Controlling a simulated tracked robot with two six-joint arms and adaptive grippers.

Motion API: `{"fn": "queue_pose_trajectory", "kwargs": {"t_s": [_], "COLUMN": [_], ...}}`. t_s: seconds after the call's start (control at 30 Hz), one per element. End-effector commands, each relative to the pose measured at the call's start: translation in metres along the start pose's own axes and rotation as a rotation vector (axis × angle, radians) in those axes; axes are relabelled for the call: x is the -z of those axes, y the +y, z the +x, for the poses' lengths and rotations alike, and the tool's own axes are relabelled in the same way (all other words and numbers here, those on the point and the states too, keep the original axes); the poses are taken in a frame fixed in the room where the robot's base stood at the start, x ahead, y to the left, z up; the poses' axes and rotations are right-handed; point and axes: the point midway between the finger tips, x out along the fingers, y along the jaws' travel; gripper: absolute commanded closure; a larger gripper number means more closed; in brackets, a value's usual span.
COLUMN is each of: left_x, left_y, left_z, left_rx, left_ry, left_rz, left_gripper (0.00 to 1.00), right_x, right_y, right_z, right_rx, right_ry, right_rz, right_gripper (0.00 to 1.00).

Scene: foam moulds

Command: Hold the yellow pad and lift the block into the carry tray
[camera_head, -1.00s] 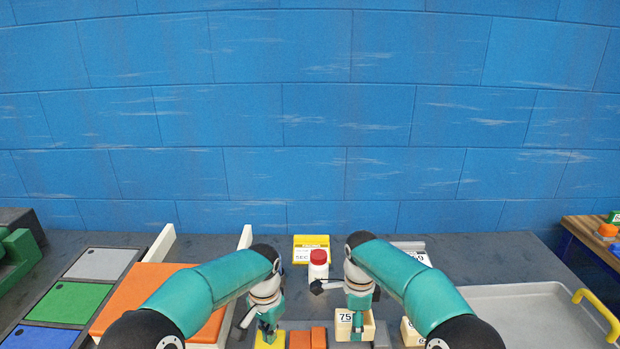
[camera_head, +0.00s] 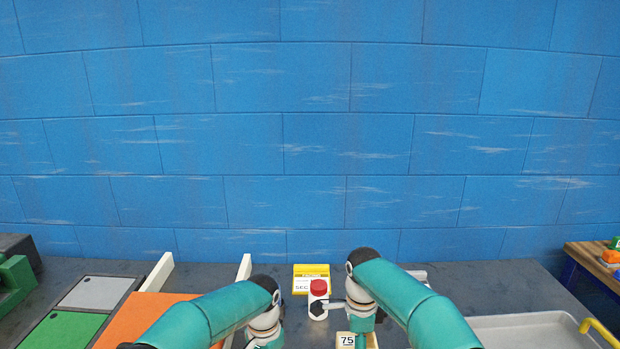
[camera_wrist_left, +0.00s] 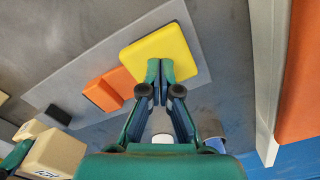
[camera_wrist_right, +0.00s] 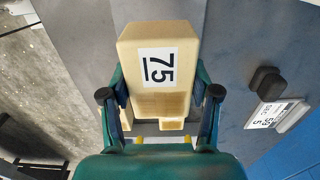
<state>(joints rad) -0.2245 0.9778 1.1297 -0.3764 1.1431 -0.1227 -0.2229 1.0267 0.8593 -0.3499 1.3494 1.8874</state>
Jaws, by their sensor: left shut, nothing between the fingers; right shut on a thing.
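The yellow pad (camera_wrist_left: 160,55) lies on a grey strip in the left wrist view. My left gripper (camera_wrist_left: 160,84) is shut with nothing between its fingers, its tips over or against the pad; I cannot tell if they press on it. The block (camera_wrist_right: 158,62) is tan with a "75" label, and it also shows at the bottom of the head view (camera_head: 346,340). My right gripper (camera_wrist_right: 160,100) is shut on this block, with one finger on each side. The carry tray (camera_head: 520,330) is grey with a yellow handle, at the lower right of the head view.
A white bottle with a red cap (camera_head: 318,291) stands near my right arm, before a yellow sign (camera_head: 311,270). An orange panel with white rails (camera_head: 140,320) is at the left. Another tan block (camera_wrist_left: 30,131) is nearby.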

Motion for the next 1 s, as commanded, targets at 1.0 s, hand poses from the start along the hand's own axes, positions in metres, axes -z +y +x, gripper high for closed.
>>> {"fn": "queue_pose_trajectory", "kwargs": {"t_s": [1.0], "left_x": [0.000], "left_y": [0.000], "left_z": [-0.069], "left_rx": [0.000], "left_ry": [0.000], "left_rz": [0.000], "left_gripper": [1.00], "right_x": [0.000], "right_y": [0.000], "right_z": [0.000], "right_rx": [0.000], "right_ry": [0.000], "right_rz": [0.000], "right_gripper": [0.64]}}
